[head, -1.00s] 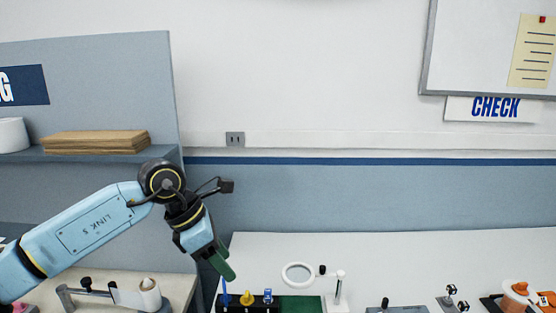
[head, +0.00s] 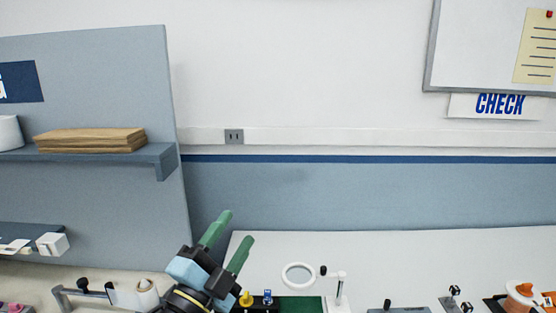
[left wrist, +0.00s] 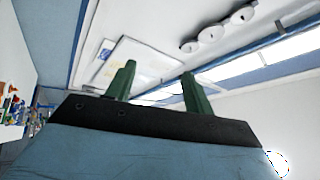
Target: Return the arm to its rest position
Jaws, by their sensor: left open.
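My left gripper (head: 228,240) shows at the lower middle of the head view, its two green fingers pointing up and spread apart with nothing between them. In the left wrist view its fingers (left wrist: 158,85) are also apart and empty, with wall, ceiling and lights behind them. The gripper is in front of the left end of the white table (head: 430,255). Most of the left arm is below the head view. My right gripper is not in view.
A magnifier ring on a stand (head: 299,275), a yellow piece (head: 247,299) and a blue piece (head: 267,296) are right of the gripper. A tape dispenser (head: 146,294) stands at left. A shelf (head: 100,153) holds brown boards (head: 90,140).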

